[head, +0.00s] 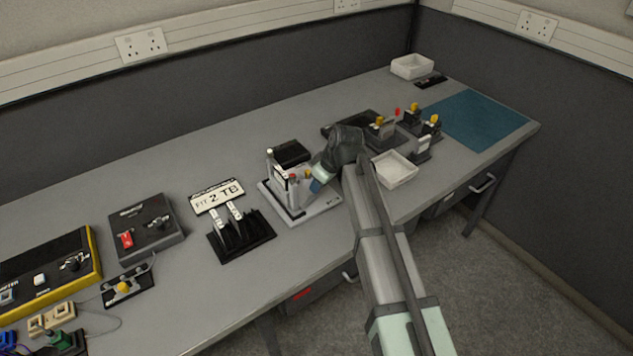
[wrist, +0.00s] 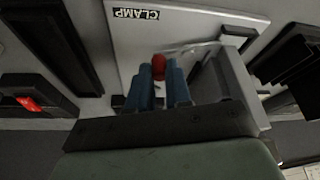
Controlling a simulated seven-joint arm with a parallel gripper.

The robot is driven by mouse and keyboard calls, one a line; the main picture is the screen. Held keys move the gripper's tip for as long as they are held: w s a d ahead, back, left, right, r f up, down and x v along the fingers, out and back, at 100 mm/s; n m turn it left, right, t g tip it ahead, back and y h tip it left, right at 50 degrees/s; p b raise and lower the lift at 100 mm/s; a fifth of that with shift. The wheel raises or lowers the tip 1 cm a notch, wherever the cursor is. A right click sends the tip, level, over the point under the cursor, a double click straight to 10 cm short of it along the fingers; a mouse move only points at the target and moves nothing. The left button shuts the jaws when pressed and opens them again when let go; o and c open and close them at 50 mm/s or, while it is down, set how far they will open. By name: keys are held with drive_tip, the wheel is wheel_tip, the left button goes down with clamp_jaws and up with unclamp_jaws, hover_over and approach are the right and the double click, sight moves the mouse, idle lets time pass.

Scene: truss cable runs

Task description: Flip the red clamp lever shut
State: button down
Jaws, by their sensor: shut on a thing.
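The clamp fixture stands on a pale base plate (head: 318,207), mid-table in the head view. In the wrist view the plate (wrist: 215,17) bears a "CLAMP" label, seen upside down. The red knob of the clamp lever (wrist: 158,66) shows between the tips of my gripper's two blue fingers (wrist: 159,80). My gripper (head: 315,184) is shut on the lever at the fixture's right side in the head view. The fingers hide most of the lever below the knob, so its angle is hard to tell. A grey block (wrist: 235,85) stands close beside the fingers in the wrist view.
A grey box with a red switch (head: 145,230) is farther left. A white tray (head: 394,170) and several yellow-knobbed fixtures (head: 412,118) are to the right.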

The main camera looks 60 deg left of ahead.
drive_tip(key=shift+d+m+t, duration=0.25)
drive_tip(key=shift+m+t, duration=0.1)
drive_tip(key=shift+m, duration=0.45)
drive_tip(key=shift+d+m+t, duration=0.25)
drive_tip(key=shift+m+t, duration=0.1)
drive_tip(key=shift+m, duration=0.45)
drive_tip(key=c, duration=1.3)
unclamp_jaws()
drive_tip(key=shift+c, duration=0.2)
drive_tip(key=shift+r, duration=0.1)
drive_tip(key=v, duration=1.3)
drive_tip(key=shift+d+r, duration=0.2)
drive_tip(key=shift+r, duration=0.05)
drive_tip(key=shift+d+f, duration=0.1)
